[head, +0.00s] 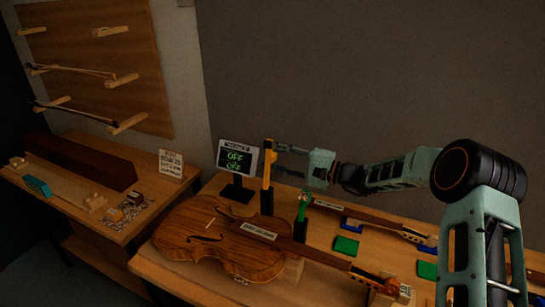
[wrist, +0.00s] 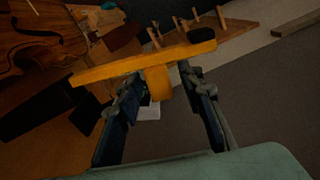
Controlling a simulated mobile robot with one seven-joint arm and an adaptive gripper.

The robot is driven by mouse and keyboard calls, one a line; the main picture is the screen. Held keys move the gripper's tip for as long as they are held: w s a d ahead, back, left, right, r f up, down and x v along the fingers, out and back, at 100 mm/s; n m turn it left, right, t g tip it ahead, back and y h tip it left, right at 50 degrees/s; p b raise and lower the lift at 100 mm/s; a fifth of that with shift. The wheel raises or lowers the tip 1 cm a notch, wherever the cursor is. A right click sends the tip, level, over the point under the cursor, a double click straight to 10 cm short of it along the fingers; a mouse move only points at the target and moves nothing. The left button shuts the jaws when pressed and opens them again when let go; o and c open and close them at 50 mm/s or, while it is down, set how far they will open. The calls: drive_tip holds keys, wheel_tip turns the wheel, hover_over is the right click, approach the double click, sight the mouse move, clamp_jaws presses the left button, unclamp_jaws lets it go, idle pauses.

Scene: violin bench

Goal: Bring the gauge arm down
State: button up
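The yellow gauge arm (head: 266,165) stands upright on a black base (head: 266,202) at the back of the bench, beside the violin. In the wrist view the gauge arm (wrist: 105,73) is a long bar crossing in front of my fingers, with a short rounded tab and a black end piece. My gripper (head: 279,159) points left at the arm's upper part. In the wrist view my gripper (wrist: 159,88) is open, one finger on each side of the tab, with gaps showing. I cannot tell whether a finger touches it.
A small screen (head: 237,157) reading "OFF" stands behind the arm. The violin (head: 220,240) lies in front. A green tool (head: 304,203) stands in a black holder to the right, with another violin neck and green blocks (head: 346,245) beyond.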

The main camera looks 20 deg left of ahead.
sight(266, 169)
clamp_jaws()
drive_tip(key=shift+s+f+n+b, duration=0.15)
drive_tip(key=shift+n+b, duration=0.15)
drive_tip(key=shift+b, duration=0.3)
drive_tip(key=shift+s+n+b, duration=0.3)
drive_tip(key=shift+n+b, duration=0.1)
drive_tip(key=shift+b, duration=0.65)
drive_tip(key=n+b, duration=0.1)
drive_tip(key=b, duration=0.1)
drive_tip(key=s+n+b, duration=0.1)
drive_tip(key=b, duration=0.2)
drive_tip(key=shift+s+r+b, duration=0.25)
drive_tip(key=shift+s+b, duration=0.05)
drive_tip(key=s+n+b, duration=0.1)
drive_tip(key=b, duration=0.1)
drive_tip(key=n+b, duration=0.1)
drive_tip(key=b, duration=0.2)
drive_tip(key=shift+s+a+r, duration=0.15)
drive_tip(key=shift+s+r, duration=0.15)
drive_tip(key=shift+s, duration=0.05)
drive_tip(key=shift+s+r+n+b, duration=0.15)
drive_tip(key=shift+s+n+b, duration=0.2)
drive_tip(key=shift+b, duration=0.45)
drive_tip(key=shift+r, duration=0.1)
unclamp_jaws()
drive_tip(key=shift+w, duration=0.1)
